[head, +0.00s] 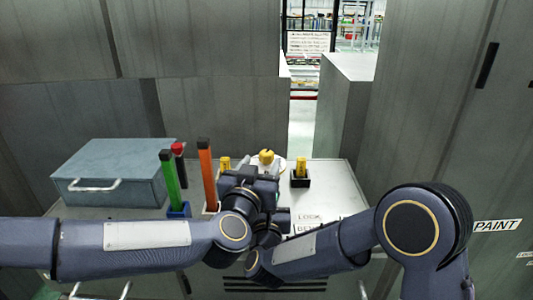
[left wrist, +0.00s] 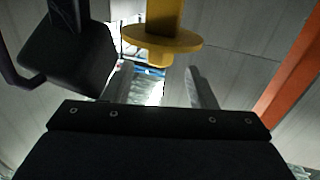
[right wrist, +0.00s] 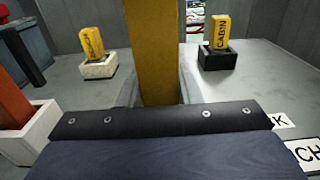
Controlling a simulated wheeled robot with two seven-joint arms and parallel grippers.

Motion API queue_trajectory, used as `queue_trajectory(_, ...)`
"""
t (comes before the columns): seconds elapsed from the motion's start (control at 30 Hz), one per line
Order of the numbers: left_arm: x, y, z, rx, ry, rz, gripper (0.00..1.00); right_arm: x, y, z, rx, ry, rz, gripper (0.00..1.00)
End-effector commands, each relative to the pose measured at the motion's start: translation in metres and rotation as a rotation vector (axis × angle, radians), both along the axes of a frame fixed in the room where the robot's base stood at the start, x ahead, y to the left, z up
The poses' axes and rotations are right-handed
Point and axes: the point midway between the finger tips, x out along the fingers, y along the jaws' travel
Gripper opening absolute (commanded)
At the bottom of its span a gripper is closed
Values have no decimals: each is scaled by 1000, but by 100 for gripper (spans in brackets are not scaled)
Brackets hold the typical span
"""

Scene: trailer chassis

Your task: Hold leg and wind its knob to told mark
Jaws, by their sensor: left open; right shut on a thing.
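The yellow leg (right wrist: 154,50) stands upright between the fingers of my right gripper (right wrist: 155,95), which is shut on it. In the left wrist view a yellow post with a round flange and short stub (left wrist: 160,40) shows above my left gripper (left wrist: 165,88). That gripper is open, and the stub is near the space between its fingertips. In the head view a yellow rounded top (head: 266,157) shows just behind my left gripper (head: 258,180); the grippers hide what is below it. I cannot make out the knob's mark.
A yellow block in a black holder (head: 300,180), labelled CABIN in the right wrist view, stands right; another (head: 225,163) is left. Orange (head: 207,170), green (head: 169,180) and red-topped (head: 178,150) upright bars stand left, beside a grey-blue case (head: 110,170). Printed cards (head: 308,216) lie at front right.

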Motion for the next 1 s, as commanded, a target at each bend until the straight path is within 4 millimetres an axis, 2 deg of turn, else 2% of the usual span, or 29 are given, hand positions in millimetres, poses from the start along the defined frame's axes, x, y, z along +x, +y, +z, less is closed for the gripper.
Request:
queue_trajectory(0.1,23,-6,0,-4,2,-1,52,0,0,0,1,-1,0,0)
queue_trajectory(0.3,46,-13,1,-2,-1,-2,52,0,0,0,1,-1,0,0)
queue_trajectory(0.7,53,-14,1,-1,-2,-3,52,0,0,0,0,-1,0,0)
queue_trajectory(1.0,53,-14,1,-1,-2,-3,12,0,0,0,0,0,0,0)
